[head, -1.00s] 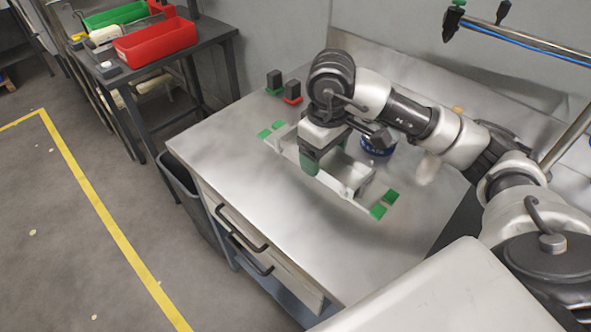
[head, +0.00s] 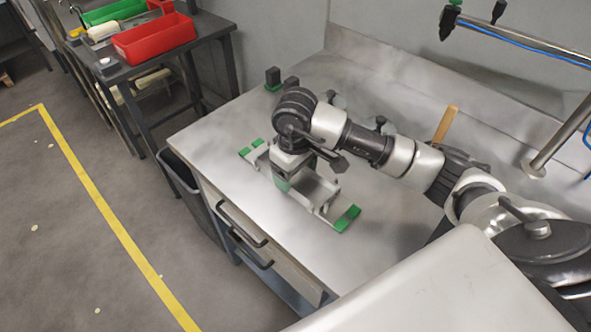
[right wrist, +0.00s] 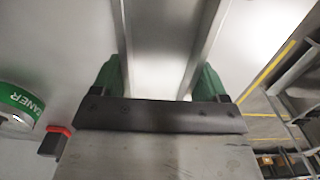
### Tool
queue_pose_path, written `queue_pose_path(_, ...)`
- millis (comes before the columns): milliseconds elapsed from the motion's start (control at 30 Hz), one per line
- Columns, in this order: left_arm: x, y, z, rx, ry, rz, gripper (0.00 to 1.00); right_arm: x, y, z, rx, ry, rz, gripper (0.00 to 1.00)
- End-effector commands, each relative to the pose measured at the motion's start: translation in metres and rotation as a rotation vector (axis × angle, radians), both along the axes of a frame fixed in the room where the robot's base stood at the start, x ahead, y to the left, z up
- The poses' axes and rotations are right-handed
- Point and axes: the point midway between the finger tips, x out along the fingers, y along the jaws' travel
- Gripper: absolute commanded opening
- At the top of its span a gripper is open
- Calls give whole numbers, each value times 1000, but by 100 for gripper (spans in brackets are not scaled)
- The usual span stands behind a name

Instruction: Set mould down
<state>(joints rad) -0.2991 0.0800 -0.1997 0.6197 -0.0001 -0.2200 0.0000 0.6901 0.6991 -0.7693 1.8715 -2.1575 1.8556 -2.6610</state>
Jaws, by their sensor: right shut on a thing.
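The mould (head: 322,192) is a long pale metal trough with green pieces at both ends. It lies level over the left part of the steel worktop (head: 215,150), along its front side. My right gripper (head: 284,182) points down and is shut on the mould near its middle. In the right wrist view the green fingers sit on both sides of the mould (right wrist: 160,55). I cannot tell whether its underside touches the worktop. My arm hides part of it. My left gripper is not in view.
Dark blocks (head: 273,78) stand at the back. A wooden piece (head: 445,124) is at the back right. A green-labelled cleaner container (right wrist: 18,103) shows in the right wrist view. A side table with a red bin (head: 155,40) stands left. The worktop's front corner is clear.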

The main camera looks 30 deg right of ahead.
Motion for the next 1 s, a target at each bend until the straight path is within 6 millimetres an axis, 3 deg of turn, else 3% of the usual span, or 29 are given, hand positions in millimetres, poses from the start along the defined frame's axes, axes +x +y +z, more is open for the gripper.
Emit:
queue_pose_path(167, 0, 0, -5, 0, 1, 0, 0, 1, 0, -2, 0, -4, 1, 25)
queue_pose_path(200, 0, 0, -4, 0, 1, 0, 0, 0, 0, -3, 0, 0, 1, 77)
queue_pose_path(367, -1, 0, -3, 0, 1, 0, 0, 0, 0, -2, 0, 0, 0, 100)
queue_pose_path(733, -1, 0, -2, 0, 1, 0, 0, 1, 0, 8, -1, -3, 0, 100)
queue_pose_path(1000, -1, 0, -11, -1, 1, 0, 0, 1, 0, 65, -1, -8, 0, 100)
